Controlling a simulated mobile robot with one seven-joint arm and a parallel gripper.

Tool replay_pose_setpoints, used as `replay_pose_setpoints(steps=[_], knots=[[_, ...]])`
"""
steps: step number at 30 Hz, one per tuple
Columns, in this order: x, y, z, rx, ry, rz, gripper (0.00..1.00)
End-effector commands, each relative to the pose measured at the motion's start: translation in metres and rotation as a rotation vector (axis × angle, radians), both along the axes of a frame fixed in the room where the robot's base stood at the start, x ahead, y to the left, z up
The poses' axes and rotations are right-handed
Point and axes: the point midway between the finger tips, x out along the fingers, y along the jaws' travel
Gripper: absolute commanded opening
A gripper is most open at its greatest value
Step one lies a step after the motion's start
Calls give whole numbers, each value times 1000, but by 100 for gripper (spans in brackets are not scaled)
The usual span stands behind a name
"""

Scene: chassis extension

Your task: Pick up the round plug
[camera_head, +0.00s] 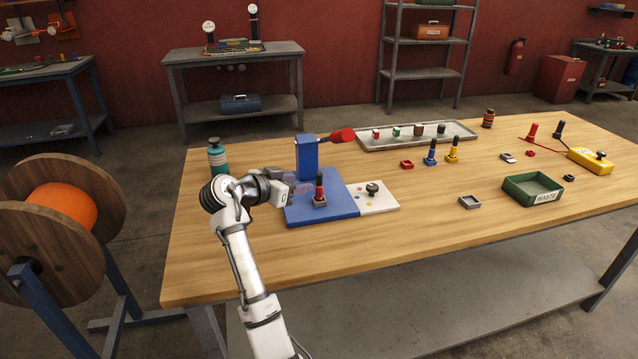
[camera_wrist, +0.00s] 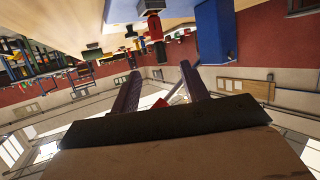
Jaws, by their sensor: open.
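No part can be singled out surely as the round plug. Small red (camera_head: 376,134), green (camera_head: 397,131), brown (camera_head: 419,130) and dark (camera_head: 441,129) pieces stand on a grey tray (camera_head: 375,147) at the back of the table; their exact shapes are too small to tell. My gripper (camera_head: 303,186) is open and empty over the blue base, beside a red-and-black upright peg (camera_head: 320,188). In the wrist view, which is upside down, my two fingers (camera_wrist: 160,72) are apart with the peg (camera_wrist: 156,38) beyond them.
A blue post (camera_head: 307,158) with a red-ended lever (camera_head: 342,135) rises from the blue base (camera_head: 335,208). A white plate (camera_head: 384,205) with a dark knob adjoins it. A teal bottle (camera_head: 217,157) stands left. A green waste bin (camera_head: 532,188) is right. The front table strip is clear.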

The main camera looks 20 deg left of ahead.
Motion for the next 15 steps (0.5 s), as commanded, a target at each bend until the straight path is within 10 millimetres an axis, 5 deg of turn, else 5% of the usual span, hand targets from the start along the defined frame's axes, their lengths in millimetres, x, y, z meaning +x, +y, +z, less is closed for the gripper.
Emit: replay_pose_setpoints(steps=[15], knots=[[54, -23, -18, 0, 2, 1, 45]])
